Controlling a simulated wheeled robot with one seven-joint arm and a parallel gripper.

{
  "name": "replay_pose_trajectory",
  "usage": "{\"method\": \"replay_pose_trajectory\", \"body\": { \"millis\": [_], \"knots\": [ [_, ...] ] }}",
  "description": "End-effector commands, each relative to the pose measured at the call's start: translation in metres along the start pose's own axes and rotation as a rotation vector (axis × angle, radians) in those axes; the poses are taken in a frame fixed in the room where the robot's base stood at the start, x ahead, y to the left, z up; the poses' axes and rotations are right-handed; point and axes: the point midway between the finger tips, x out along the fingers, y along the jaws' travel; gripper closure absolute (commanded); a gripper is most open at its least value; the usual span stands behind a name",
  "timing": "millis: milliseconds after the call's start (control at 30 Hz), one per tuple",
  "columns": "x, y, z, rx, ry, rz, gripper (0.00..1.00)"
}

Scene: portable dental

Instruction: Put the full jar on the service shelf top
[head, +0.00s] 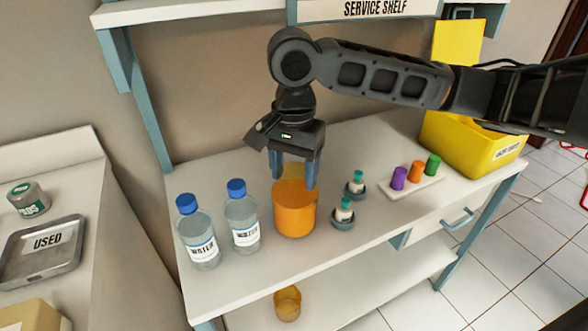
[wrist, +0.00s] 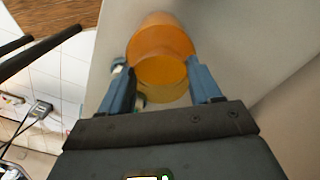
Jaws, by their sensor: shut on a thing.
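An orange jar (head: 295,212) with a paler amber top stands upright at the middle of the white counter in the head view; whether its base touches the counter I cannot tell. My gripper (head: 295,178) points down from above and is shut on the jar's upper part, one blue finger on each side. The jar also shows between the fingers in the wrist view (wrist: 160,45). The service shelf (head: 200,8) is the white upper board with a "SERVICE SHELF" sign; its top is mostly out of view. A second amber jar (head: 287,303) stands on the lower shelf.
Two water bottles (head: 242,222) stand left of the jar. Two small teal-capped vials (head: 344,213) in dark holders stand close on its right. Beyond are a white rack (head: 425,186) with coloured pieces and a yellow bin (head: 460,140). A side table with a "USED" tray (head: 75,262) is at left.

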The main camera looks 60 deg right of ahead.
Motion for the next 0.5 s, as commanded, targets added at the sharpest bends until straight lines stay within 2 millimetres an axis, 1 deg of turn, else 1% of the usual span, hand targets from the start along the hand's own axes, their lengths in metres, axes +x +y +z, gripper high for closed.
{"method": "replay_pose_trajectory", "body": {
  "millis": [67,100,333,500],
  "knots": [
    [0.0019,0.0000,0.0000,0.000,-0.001,0.000,1.00],
    [0.0018,0.0001,0.0000,0.000,0.000,0.001,0.33],
    [0.0018,0.0001,0.0000,0.000,0.000,0.001,0.11],
    [0.0017,0.0001,0.0000,0.000,0.000,0.001,0.11]
  ]
}}
